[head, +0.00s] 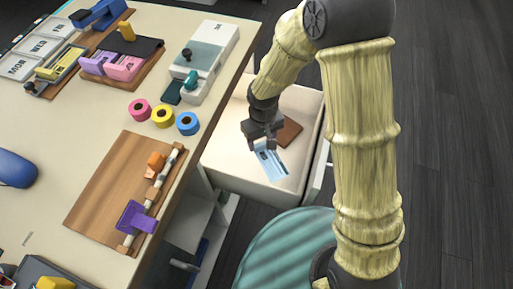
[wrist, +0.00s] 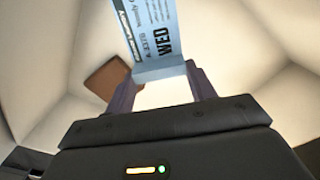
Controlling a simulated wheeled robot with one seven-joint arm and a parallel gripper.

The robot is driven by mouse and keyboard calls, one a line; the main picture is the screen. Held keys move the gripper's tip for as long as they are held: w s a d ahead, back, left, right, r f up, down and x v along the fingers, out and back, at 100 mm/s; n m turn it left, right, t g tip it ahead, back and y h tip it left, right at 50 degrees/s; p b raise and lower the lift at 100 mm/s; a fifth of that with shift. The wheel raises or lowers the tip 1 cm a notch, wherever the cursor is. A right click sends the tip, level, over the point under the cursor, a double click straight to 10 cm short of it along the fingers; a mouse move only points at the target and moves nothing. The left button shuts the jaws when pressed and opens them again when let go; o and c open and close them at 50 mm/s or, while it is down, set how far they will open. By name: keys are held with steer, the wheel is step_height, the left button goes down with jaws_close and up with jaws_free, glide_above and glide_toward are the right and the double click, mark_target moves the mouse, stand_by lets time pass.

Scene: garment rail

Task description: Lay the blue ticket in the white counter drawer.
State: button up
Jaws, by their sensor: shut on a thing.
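The blue ticket (head: 270,162) is light blue with dark print. In the wrist view the ticket (wrist: 150,35) shows the letters WED and is pinched at its near end between the fingertips. My gripper (head: 259,143) is shut on it, inside the outline of the open white drawer (head: 235,173). In the wrist view my gripper (wrist: 162,75) has the drawer's pale floor and walls behind it. I cannot tell whether the ticket touches the drawer floor.
A brown flat piece (head: 289,131) lies in the drawer behind my gripper. The counter (head: 75,130) to the left holds a wooden board (head: 110,185), tape rolls (head: 162,116) and a grey-white machine (head: 205,60). A teal ribbed round thing (head: 275,255) stands in front of the drawer.

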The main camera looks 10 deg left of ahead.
mark_target(262, 153)
step_height(262, 153, down, 4)
steer(key=shift+f+b, duration=0.25)
steer(key=shift+b, duration=0.05)
steer(key=shift+f+b, duration=0.4)
steer(key=shift+f, duration=1.45)
steer(key=shift+f, duration=0.15)
steer(key=o, duration=1)
steer(key=shift+c, duration=0.2)
step_height(262, 153, up, 12)
steer(key=shift+r+p, duration=0.15)
steer(key=shift+p, duration=1.05)
